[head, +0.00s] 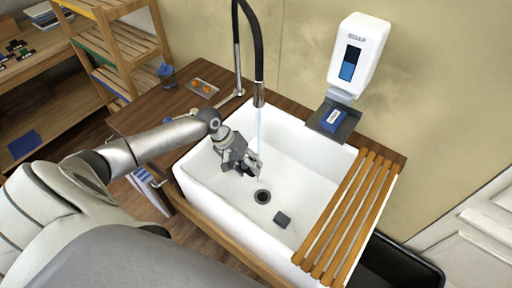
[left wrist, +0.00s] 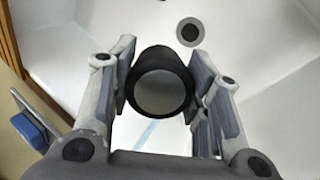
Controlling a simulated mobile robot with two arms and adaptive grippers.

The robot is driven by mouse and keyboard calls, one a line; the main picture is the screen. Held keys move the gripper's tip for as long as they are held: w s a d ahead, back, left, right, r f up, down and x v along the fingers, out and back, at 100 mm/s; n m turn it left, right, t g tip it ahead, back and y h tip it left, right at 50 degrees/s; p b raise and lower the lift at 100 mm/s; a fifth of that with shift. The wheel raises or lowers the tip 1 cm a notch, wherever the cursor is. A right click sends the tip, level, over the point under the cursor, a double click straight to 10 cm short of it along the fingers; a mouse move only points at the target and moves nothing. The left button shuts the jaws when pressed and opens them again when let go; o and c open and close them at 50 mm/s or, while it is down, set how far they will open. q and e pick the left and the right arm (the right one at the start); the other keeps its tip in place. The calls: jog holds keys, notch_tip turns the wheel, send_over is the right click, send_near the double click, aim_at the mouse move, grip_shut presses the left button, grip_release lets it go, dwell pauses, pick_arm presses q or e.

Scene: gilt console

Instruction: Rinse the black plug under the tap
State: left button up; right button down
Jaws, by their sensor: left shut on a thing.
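My left gripper (head: 250,166) is inside the white sink (head: 315,158), above its floor and near the drain. In the left wrist view the gripper (left wrist: 162,88) is shut on the black plug (left wrist: 160,88), a dark round piece with a grey end face. In the head view the fingers largely hide the plug. The black tap (head: 259,95) hangs over the sink, and a thin pale blue stream of water (head: 258,130) falls from it close by the fingers. I cannot tell whether the water touches the plug. My right gripper is out of view.
A wooden slatted rack (head: 350,215) covers the sink's right side. A tray (head: 205,88) is on the counter.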

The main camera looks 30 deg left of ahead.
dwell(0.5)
pick_arm(q)
jog(key=shift+s+d+r+p, duration=0.15)
jog(key=shift+s+r+p, duration=0.65)
jog(key=shift+p, duration=0.15)
jog(key=shift+s+r, duration=0.1)
jog(key=shift+s, duration=0.25)
jog(key=shift+s+d+r, duration=0.15)
jog(key=shift+s+r, duration=0.4)
jog(key=shift+s, duration=0.15)
jog(key=shift+s+d+r, duration=0.15)
jog(key=shift+s+r, duration=0.4)
jog(key=shift+s, duration=0.1)
